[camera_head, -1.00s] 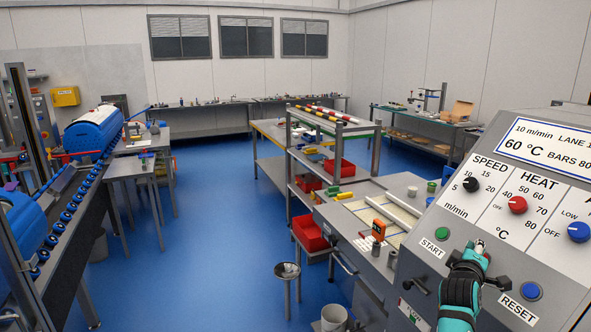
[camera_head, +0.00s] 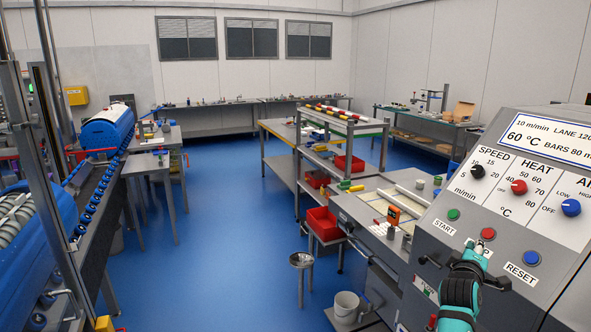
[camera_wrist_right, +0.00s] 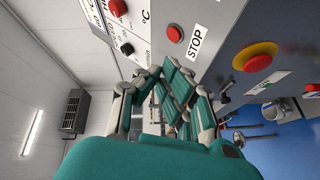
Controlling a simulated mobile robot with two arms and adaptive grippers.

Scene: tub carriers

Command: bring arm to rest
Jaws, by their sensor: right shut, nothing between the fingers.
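My right gripper (camera_head: 474,250), teal and grey, is at the lower right, in front of the slanted grey control panel (camera_head: 440,268). It is shut and empty. In the right wrist view the gripper's fingers (camera_wrist_right: 165,88) show close to the panel's red stop button (camera_wrist_right: 175,34). The red stop button (camera_head: 488,233) shows just above the gripper, whose tip partly covers the STOP label. Whether the gripper touches the panel, I cannot tell. My left gripper is not in view.
The panel has a green start button (camera_head: 453,214), a blue reset button (camera_head: 531,257) and several knobs. A red emergency knob on yellow (camera_wrist_right: 255,57) shows in the right wrist view. Blue floor (camera_head: 215,250) is open mid-room.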

